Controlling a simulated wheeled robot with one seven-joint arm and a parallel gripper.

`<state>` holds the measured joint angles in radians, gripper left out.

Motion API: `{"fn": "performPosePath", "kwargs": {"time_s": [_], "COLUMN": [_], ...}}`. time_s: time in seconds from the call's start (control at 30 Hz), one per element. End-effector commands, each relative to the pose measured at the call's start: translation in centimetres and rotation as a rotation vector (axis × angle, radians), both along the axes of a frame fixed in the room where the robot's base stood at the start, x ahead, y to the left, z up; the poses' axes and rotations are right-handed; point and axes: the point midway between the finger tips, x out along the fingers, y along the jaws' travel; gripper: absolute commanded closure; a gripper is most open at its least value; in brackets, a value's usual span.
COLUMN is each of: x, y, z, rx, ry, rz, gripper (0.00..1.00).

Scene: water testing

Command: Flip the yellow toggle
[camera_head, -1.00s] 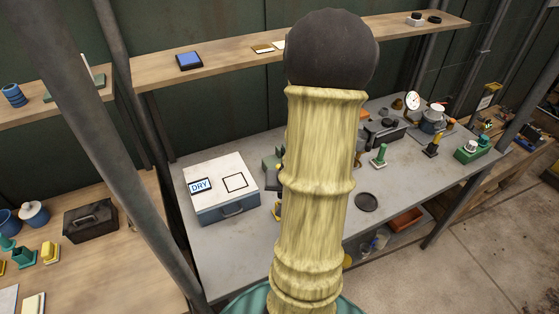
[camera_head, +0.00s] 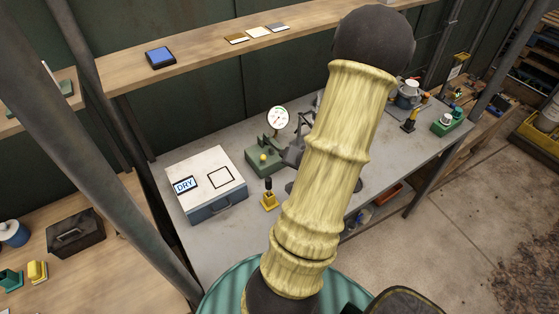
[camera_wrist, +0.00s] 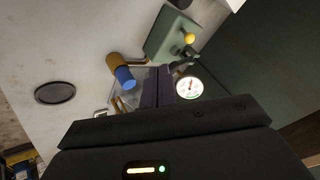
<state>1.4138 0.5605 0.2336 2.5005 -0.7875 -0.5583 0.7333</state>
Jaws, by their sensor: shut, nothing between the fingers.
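A second yellow-and-black lever (camera_head: 409,122) stands farther right on the bench, so which one is the task's toggle is not certain. In the wrist view my gripper (camera_wrist: 160,82) has its dark fingers together, with nothing held. A piece with an ochre part and a blue end (camera_wrist: 122,72) shows left of the fingertips; I cannot tell what it is. My arm hides part of the bench in the head view.
A green device with a yellow knob (camera_head: 263,158) and a white dial gauge (camera_head: 278,118) stand behind the yellow toggle. The DRY box (camera_head: 205,178) is to the left. A green block (camera_head: 447,124) sits at the right. A dark disc (camera_wrist: 54,93) lies on the bench.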

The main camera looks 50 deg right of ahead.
Motion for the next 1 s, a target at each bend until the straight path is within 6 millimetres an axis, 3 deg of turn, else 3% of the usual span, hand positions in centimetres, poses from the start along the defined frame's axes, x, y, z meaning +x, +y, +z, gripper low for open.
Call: {"fn": "performPosePath", "kwargs": {"time_s": [0.67,1.0], "x": [5.7,9.4], "y": [-2.4,-1.4], "z": [-7.2,-6.6], "rx": [0.001,0.000], "ry": [0.002,0.001], "rz": [0.003,0.002], "gripper": [1.00,1.00]}}
